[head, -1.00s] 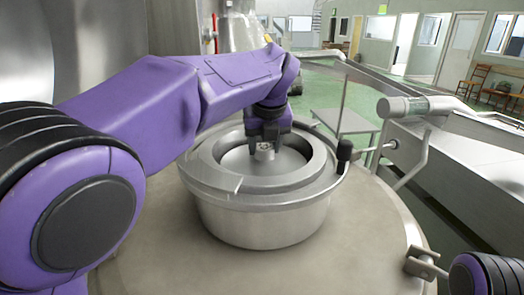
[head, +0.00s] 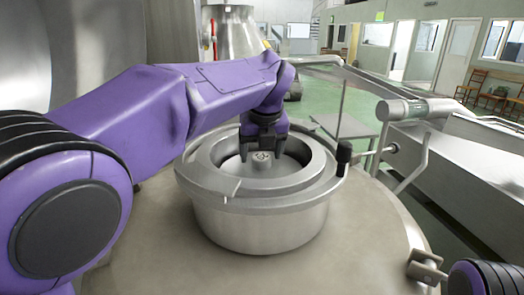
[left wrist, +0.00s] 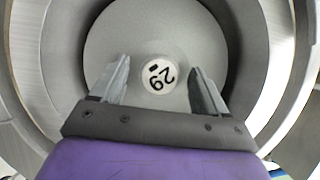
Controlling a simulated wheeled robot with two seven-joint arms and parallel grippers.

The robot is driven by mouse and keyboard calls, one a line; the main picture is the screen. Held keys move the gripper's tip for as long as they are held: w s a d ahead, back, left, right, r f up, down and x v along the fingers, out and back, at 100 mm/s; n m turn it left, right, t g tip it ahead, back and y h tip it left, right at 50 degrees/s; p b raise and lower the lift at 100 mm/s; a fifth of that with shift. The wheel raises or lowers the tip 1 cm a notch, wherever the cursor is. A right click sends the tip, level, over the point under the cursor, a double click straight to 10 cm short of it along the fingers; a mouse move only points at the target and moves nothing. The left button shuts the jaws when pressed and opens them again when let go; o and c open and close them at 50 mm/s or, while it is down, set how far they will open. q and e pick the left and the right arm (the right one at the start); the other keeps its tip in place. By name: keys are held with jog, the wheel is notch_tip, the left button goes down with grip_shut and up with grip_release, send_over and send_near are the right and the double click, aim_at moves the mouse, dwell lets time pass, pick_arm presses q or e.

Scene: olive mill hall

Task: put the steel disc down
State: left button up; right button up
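The steel disc (head: 288,170) is a round grey plate with a raised central knob. It sits inside the ring-shaped opening of a steel drum. In the left wrist view the disc (left wrist: 112,45) fills the opening, and its knob has a white top marked with dark digits. My left gripper (head: 262,153) reaches down into the opening over the knob. In the left wrist view its two fingers (left wrist: 160,74) stand apart on either side of the knob, with a visible gap on each side. The disc's underside is hidden. My right gripper is out of view.
The steel drum (head: 262,226) stands on a round beige top (head: 165,245). A hinge bracket (head: 426,266) is at the lower right. A long metal trough (head: 450,165) runs along the right.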

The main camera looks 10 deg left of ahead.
pick_arm(q)
notch_tip(320, 180, up, 2)
jog(key=shift+w+p, duration=0.1)
jog(key=shift+p, duration=0.8)
jog(key=v, duration=1.1)
jog(key=shift+s, duration=0.25)
jog(key=shift+d, duration=0.15)
